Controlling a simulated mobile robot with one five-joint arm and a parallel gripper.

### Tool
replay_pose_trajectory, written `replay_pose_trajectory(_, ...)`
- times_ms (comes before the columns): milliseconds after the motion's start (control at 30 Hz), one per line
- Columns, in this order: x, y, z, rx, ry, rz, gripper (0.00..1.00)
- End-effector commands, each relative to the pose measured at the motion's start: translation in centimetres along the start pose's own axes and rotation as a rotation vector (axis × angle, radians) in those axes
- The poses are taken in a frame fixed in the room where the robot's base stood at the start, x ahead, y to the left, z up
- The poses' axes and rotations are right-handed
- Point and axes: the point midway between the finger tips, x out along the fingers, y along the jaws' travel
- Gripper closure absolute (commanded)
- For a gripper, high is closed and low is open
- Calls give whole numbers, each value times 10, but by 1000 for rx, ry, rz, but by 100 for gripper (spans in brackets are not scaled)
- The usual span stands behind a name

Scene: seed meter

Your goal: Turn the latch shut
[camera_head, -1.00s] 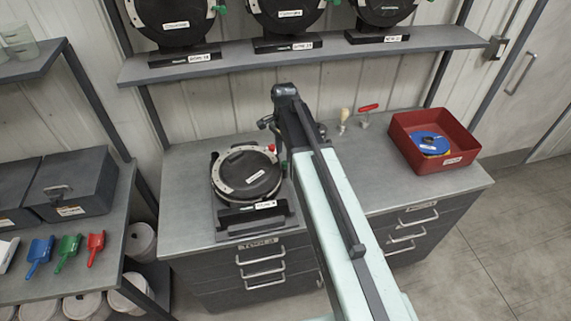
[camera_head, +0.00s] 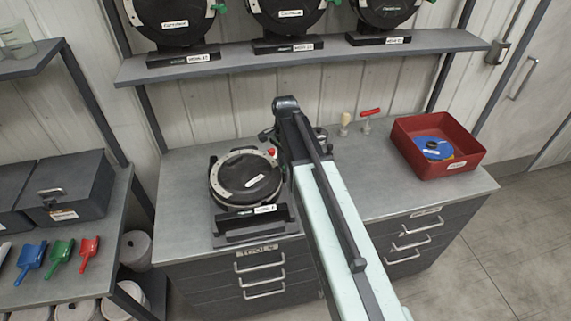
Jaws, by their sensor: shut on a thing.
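The seed meter (camera_head: 246,178) is a round black disc housing with a pale rim, tilted back in a black stand on the left of the bench. A small red knob (camera_head: 272,152) shows at its upper right edge. My arm comes down across the right side of the meter. My gripper (camera_head: 268,136) shows only in part beside the dark end of the arm, at the meter's upper right. It is shut on the latch at that side. The fingertips and the latch are hidden behind the arm, so I cannot tell the latch's angle.
A red bin (camera_head: 437,146) with a blue disc (camera_head: 432,148) stands at the bench's right. Small hand tools (camera_head: 368,117) stand at the back. A shelf (camera_head: 300,62) above holds more meters with green handles. Scoops (camera_head: 60,252) lie on the left rack. The bench between arm and bin is clear.

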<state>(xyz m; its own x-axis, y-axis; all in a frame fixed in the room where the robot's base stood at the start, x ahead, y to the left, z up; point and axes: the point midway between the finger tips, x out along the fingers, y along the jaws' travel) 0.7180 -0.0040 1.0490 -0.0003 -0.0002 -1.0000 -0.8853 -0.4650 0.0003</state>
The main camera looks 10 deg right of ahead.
Motion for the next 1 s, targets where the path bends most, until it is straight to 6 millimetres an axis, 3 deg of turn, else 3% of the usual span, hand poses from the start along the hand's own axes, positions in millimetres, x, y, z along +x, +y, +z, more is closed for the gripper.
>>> replay_pose_trajectory(367,0,0,0,-214,0,-1,100)
replay_pose_trajectory(1000,0,0,-1,-820,0,-1,100)
